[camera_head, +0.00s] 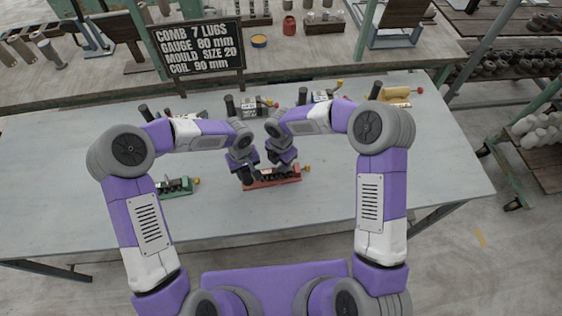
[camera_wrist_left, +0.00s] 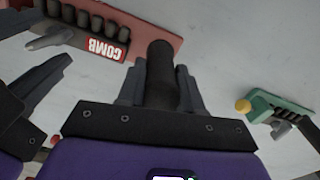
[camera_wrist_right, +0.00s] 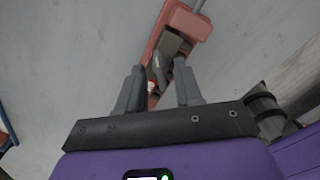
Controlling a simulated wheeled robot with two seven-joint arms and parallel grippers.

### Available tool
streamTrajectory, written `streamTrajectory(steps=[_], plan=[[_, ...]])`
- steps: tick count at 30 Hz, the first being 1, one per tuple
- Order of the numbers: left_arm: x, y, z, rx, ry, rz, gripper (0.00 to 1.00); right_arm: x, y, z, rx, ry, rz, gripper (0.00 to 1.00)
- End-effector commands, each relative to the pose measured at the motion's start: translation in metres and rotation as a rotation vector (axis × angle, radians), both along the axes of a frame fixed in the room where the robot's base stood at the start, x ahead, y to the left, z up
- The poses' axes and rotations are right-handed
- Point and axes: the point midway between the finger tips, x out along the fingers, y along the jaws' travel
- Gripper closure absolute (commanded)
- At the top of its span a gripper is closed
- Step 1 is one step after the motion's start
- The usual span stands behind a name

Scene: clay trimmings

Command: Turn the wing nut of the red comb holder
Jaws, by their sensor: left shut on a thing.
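The red comb holder (camera_head: 275,184) lies on the table in front of me. A row of dark lugs and a red "COMB" label (camera_wrist_left: 105,47) show on it in the left wrist view. A grey winged piece, seemingly the wing nut (camera_wrist_left: 50,38), sits beside the lugs. My left gripper (camera_head: 245,177) is shut on a dark upright cylinder, seemingly the holder's handle (camera_wrist_left: 161,75), at its left end. My right gripper (camera_head: 284,162) is over the holder, its fingers apart. In the right wrist view, a grey-brown part (camera_wrist_right: 168,45) of the holder (camera_wrist_right: 187,22) shows just beyond them; contact is unclear.
A green comb holder (camera_head: 178,190) lies to the left. Other holders stand behind my arms, with a yellow one (camera_head: 394,94) at the back right. A black sign (camera_head: 198,48) stands at the back. The table front (camera_head: 340,205) is clear.

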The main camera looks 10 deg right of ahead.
Motion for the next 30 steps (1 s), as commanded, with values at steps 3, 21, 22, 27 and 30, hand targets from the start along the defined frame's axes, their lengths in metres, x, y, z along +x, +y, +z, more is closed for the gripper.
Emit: streamTrajectory(steps=[3,21,22,27,30], plan=[[0.0,0.0,0.0,0.0,0.0,0.0,1.0,0.0,0.0,0.0,0.0,0.0,-0.001,0.65],[0.0,0.0,0.0,-0.001,0.0,0.001,1.0,0.001,0.0,0.088,0.002,-0.005,-0.002,0.65],[0.0,0.0,0.0,-0.001,0.0,0.001,1.0,0.001,0.0,0.093,0.0,-0.004,-0.002,0.65],[0.0,0.0,0.0,-0.001,0.0,0.001,1.0,0.001,0.0,0.114,0.001,-0.002,-0.001,0.65],[0.0,0.0,0.001,-0.001,0.0,0.001,1.0,0.0,0.0,0.119,-0.001,-0.001,-0.001,0.65]])
